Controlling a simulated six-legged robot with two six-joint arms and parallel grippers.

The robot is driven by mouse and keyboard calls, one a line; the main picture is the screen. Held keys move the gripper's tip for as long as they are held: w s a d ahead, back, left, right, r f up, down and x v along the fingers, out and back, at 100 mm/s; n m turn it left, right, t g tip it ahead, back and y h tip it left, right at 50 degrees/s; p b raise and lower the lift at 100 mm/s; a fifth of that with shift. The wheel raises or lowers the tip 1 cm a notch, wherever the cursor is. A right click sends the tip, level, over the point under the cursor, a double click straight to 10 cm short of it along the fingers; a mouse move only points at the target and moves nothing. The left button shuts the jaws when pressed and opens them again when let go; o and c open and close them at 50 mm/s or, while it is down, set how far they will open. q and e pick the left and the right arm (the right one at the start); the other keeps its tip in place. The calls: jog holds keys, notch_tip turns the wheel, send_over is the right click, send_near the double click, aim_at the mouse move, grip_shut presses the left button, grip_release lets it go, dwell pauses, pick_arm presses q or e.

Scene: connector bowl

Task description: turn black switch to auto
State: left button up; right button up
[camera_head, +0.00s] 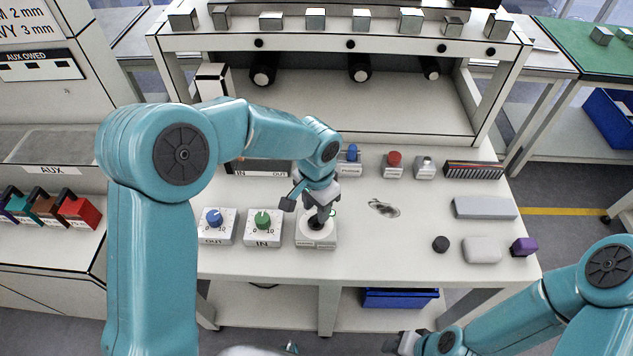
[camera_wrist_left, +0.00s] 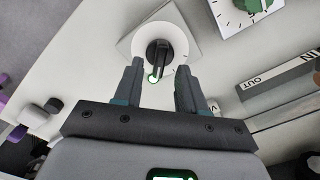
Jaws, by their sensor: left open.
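The black switch (camera_wrist_left: 158,55) has a round white dial and a dark bar handle on a square plate. In the head view its white base (camera_head: 316,241) stands at the front of the bench, right of the green IN dial, and my gripper covers much of the handle. My left gripper (camera_head: 318,207) points down over it. In the left wrist view the open fingers (camera_wrist_left: 158,80) straddle the near end of the handle, with gaps on both sides. A small green ring shows at that end. The label lettering is too small to read. My right gripper (camera_head: 402,344) is low at the bottom edge, its jaws unclear.
A green IN dial (camera_head: 263,221) and a blue OUT dial (camera_head: 215,219) stand left of the switch. Behind are a blue knob (camera_head: 352,153), a red button (camera_head: 394,160) and a grey toggle (camera_head: 425,164). Bench space right of the switch is mostly clear.

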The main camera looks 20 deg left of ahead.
aim_at(316, 217)
pick_arm(q)
notch_tip(316, 217, up, 14)
jog(key=shift+f, duration=0.25)
jog(key=shift+s, duration=0.1)
dwell(0.4)
